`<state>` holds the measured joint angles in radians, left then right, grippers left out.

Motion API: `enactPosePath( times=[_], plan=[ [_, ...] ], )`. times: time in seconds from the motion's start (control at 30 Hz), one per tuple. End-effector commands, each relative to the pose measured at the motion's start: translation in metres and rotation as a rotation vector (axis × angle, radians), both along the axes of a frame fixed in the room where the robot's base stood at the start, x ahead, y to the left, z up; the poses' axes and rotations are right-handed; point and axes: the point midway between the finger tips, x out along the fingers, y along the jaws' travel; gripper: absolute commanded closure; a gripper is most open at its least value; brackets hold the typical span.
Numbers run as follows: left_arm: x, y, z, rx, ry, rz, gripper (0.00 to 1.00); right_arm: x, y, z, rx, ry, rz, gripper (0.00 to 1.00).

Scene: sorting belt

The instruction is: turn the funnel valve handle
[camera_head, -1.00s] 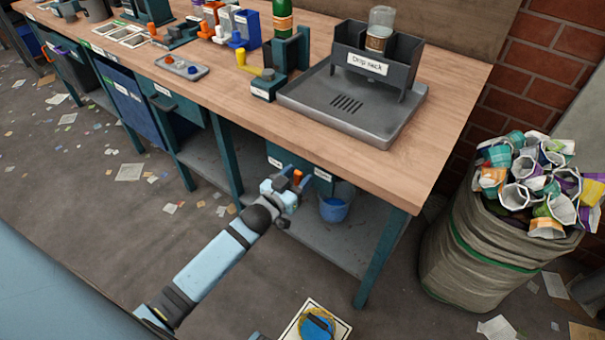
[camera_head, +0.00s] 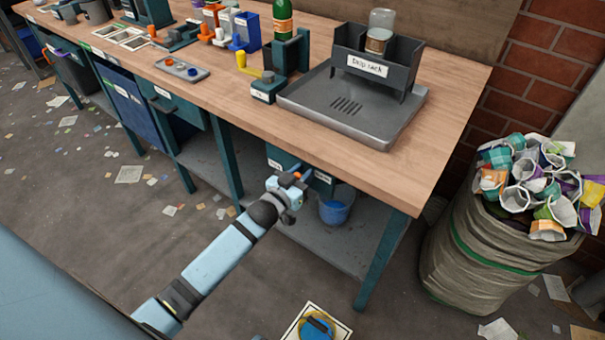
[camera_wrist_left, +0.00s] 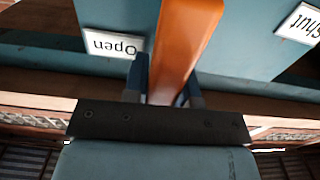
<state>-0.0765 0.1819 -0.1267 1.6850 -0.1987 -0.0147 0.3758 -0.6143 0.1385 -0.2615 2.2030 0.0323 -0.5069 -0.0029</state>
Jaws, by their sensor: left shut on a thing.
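The orange valve handle (camera_wrist_left: 186,42) runs up the left wrist view, between a white "Open" label (camera_wrist_left: 115,43) on the left and a "Shut" label (camera_wrist_left: 304,23) on the right. Both labels appear upside down. My left gripper (camera_wrist_left: 166,88) is shut on the handle, one finger on each side of it. In the head view my left gripper (camera_head: 291,185) is below the bench front, where a small bit of the orange handle (camera_head: 297,175) shows. The funnel itself cannot be made out. My right gripper is not in view.
A blue bucket (camera_head: 336,207) stands on the lower shelf, right of the gripper. The wooden bench top (camera_head: 440,130) overhangs above, with a teal leg (camera_head: 380,262) to the right. A full sack of cups (camera_head: 480,250) stands farther right.

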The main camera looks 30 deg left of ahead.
Motion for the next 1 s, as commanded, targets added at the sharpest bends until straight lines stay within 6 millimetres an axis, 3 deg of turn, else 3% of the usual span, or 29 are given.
enactPosePath(
  times=[0.37,1.0],
  plan=[
    [0.001,0.011,0.002,-0.160,0.025,0.001,1.00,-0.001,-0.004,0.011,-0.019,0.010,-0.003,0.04],
    [0.006,0.045,-0.019,-0.750,0.107,0.001,1.00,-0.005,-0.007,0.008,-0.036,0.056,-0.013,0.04]
  ],
)
